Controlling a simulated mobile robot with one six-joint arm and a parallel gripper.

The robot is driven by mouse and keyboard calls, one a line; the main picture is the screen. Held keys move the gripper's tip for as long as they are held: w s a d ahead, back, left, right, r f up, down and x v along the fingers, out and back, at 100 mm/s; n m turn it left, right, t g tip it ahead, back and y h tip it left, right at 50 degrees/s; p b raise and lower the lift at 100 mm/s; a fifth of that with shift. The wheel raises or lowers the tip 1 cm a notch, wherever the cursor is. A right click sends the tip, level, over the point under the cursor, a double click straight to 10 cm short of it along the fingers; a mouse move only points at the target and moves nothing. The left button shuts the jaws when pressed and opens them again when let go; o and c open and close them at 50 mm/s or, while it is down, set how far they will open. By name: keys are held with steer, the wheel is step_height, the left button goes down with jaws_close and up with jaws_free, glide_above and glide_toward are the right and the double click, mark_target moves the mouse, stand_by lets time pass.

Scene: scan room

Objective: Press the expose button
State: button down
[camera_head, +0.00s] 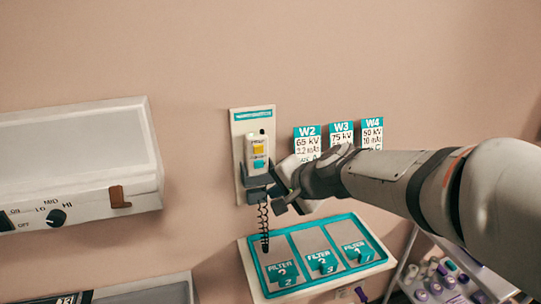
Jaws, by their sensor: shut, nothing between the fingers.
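A white hand switch (250,141) is held upright on a wall plate (238,127) with a teal heading. It has a yellow button (258,149) and a teal button (259,164) below it. Small lettering sits above each button, too small to read surely, so I cannot tell for certain which is the expose button. A coiled dark cord (263,222) hangs below. My gripper (274,190) comes in from the right and is shut and empty. Its dark fingers are just right of and below the teal button. Whether they touch the switch or its holder cannot be told.
Below is a teal filter tray (286,232) with three labelled filters. A white box with a knob (75,160) is at left; a cart (445,280) is at lower right.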

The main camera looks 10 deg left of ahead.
mark_target(259, 164)
steer(key=w+a+p, duration=0.2)
steer(key=w+a, duration=0.1)
steer(key=w, duration=0.5)
steer(key=shift+a, duration=0.4)
steer(key=shift+w, duration=0.1)
stand_by(1.9)
steer(key=shift+w+a, duration=0.2)
steer(key=shift+w, duration=0.05)
steer(key=shift+w+a, duration=0.2)
steer(key=shift+w, duration=0.2)
stand_by(0.7)
stand_by(0.4)
steer(key=shift+s+d+b, duration=0.4)
steer(key=shift+s+b, duration=0.2)
steer(key=shift+s, duration=0.2)
